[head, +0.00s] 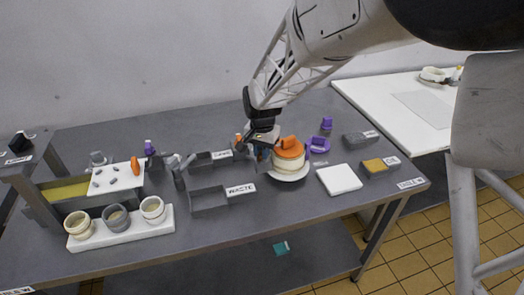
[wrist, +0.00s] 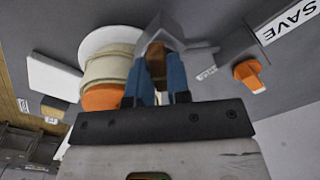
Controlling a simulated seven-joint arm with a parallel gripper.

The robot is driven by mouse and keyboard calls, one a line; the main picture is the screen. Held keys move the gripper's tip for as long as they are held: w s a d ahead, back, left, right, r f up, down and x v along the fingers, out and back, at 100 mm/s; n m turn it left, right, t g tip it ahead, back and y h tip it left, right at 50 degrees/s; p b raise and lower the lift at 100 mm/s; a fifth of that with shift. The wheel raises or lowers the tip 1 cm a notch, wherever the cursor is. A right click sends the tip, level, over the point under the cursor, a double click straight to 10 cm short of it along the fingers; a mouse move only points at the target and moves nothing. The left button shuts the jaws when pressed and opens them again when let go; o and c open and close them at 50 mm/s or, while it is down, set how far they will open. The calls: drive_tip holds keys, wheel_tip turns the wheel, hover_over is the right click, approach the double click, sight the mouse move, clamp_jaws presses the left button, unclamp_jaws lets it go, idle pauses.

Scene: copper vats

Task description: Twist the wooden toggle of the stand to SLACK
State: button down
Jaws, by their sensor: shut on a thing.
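My gripper (head: 262,152) points down at the grey stand, just left of the cream pot. In the wrist view my blue fingers (wrist: 161,88) are shut on the brown wooden toggle (wrist: 157,58), which shows between them. The grey stand (wrist: 168,28) shows just beyond the fingertips in the wrist view; my gripper hides much of it in the head view. A small white label (wrist: 207,73) lies beside it, its lettering too small to read. Which way the toggle is turned I cannot tell.
The cream pot (head: 290,163) with an orange top stands close to my gripper's right on a white plate (head: 290,178). An orange knob (wrist: 248,74) is on the other side. Grey WASTE tray (head: 208,203) is in front left. A white slab (head: 338,179) lies right.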

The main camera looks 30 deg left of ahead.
drive_tip(key=n, duration=0.4)
drive_tip(key=shift+n, duration=1.9)
drive_tip(key=c, duration=1.1)
unclamp_jaws()
drive_tip(key=shift+r, duration=4)
